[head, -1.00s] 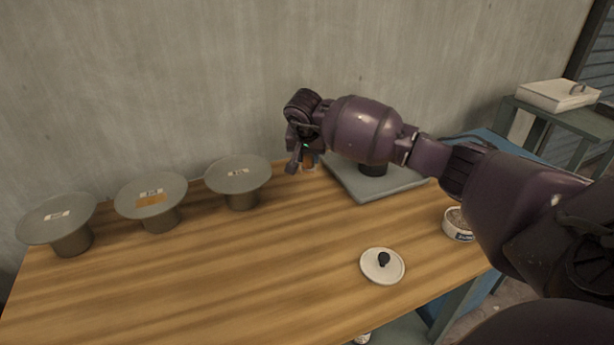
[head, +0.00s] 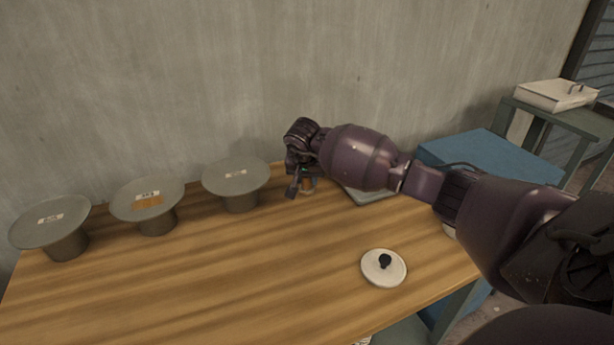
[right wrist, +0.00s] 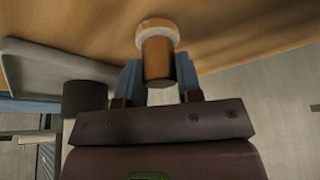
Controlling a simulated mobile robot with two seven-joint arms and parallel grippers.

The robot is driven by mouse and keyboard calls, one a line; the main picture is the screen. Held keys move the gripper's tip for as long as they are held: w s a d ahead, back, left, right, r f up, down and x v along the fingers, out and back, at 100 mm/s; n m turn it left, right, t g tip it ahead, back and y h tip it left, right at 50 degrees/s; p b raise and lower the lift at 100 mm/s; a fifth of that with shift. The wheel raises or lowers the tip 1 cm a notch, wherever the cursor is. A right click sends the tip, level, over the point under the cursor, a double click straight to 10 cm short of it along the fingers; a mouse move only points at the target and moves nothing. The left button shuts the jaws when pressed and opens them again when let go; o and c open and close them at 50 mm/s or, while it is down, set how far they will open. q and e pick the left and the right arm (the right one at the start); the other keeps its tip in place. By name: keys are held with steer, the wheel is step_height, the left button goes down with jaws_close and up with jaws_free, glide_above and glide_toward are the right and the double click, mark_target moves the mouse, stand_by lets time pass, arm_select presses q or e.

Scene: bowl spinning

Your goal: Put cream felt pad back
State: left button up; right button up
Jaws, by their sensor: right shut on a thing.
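My right gripper (head: 299,188) hangs over the back of the wooden table, just right of the rightmost grey stand. It is shut on the cream felt pad's tan, cork-like round handle (right wrist: 158,62). The cream pad (right wrist: 156,30) is at the handle's far end, facing the tabletop in the right wrist view. In the head view the held piece is small and partly hidden by the fingers. I cannot tell whether the pad touches the table. My left gripper is not in view.
Three labelled grey disc stands (head: 237,178) line the left back; the middle one has an orange patch (head: 148,202). A grey board (head: 369,196) is mostly behind my arm; a dark cylinder (right wrist: 85,95) stands on it. A white lid (head: 384,275) lies front right. The table's middle is clear.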

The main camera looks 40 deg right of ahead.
steer(key=o, duration=0.8)
steer(key=shift+f, duration=0.1)
steer(key=shift+o, duration=0.2)
steer(key=shift+r, duration=0.25)
steer(key=p+v, duration=0.1)
steer(key=v, duration=0.4)
steer(key=shift+r, duration=0.3)
step_height(320, 180, up, 5)
steer(key=p, duration=0.1)
glide_above(306, 192)
steer(key=s+a, duration=0.2)
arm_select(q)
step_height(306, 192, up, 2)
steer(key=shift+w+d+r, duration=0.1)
arm_select(e)
steer(key=shift+r, duration=0.35)
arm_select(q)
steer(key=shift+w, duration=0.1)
